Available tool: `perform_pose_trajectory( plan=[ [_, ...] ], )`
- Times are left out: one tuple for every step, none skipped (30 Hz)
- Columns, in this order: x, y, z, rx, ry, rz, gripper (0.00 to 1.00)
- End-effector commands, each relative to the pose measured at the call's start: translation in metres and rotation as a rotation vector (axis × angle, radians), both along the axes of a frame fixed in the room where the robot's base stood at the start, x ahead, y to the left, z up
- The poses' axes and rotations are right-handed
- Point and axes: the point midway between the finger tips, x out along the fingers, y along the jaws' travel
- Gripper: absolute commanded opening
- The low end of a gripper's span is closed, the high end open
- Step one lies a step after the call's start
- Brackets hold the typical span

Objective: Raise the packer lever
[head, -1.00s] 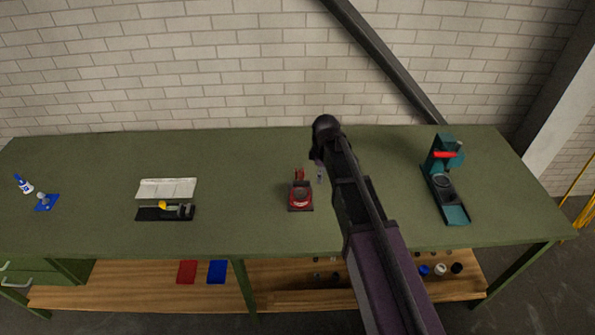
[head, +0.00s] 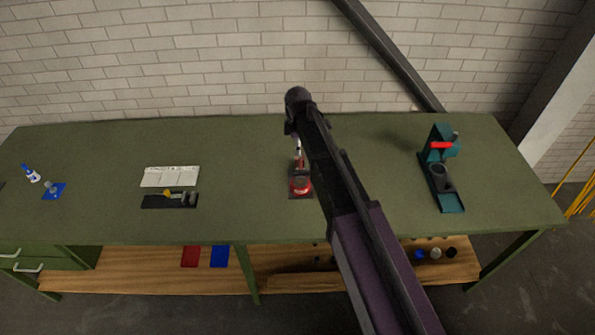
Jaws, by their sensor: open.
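A small red device (head: 301,184) on a dark base sits on the green bench near its middle, with an upright part at its back. A teal device (head: 440,176) with a red bar-like handle (head: 441,145) stands at the right of the bench. Neither carries a readable label, so I cannot tell for certain which is the packer. My gripper (head: 297,147) is open, small in the view, at the back of the red device. It overlaps the device's upright part in the picture; I cannot tell whether they touch. My arm hides the bench just right of the device.
A white sheet (head: 171,176) and a black tray (head: 158,202) with small parts lie left of centre. A blue-and-white bottle (head: 31,173) and a blue pad (head: 54,191) are at far left. Bare bench (head: 240,160) lies between tray and red device. A brick wall is behind.

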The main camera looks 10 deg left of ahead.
Motion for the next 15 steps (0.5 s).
perform_pose_trajectory(
  plan=[
    [0.0,0.0,-0.003,0.0,0.0,0.0,0.66],
    [0.0,0.0,-0.004,0.0,0.0,0.0,0.66],
    [0.0,0.0,-0.006,0.0,0.0,-0.001,0.66],
    [0.0,0.0,-0.007,0.0,0.0,-0.001,0.66],
    [0.001,0.0,-0.009,0.0,0.0,-0.001,0.66],
    [0.001,0.0,-0.011,0.0,0.0,-0.001,0.66],
    [0.001,0.0,-0.013,0.0,0.0,-0.001,0.66],
    [0.001,0.0,-0.015,0.0,0.0,-0.001,0.66],
    [0.001,0.0,-0.018,0.0,0.0,-0.001,0.66],
    [0.001,0.0,-0.02,0.0,0.0,-0.001,0.66],
    [0.001,0.0,-0.023,0.0,0.0,-0.001,0.66],
    [0.002,0.0,-0.026,0.0,0.0,-0.001,0.66],
    [0.002,0.0,-0.028,0.0,0.0,-0.001,0.66],
    [0.002,0.0,-0.03,0.0,0.0,-0.001,0.66],
    [0.002,0.0,-0.033,0.0,0.0,-0.001,0.66]
  ],
)
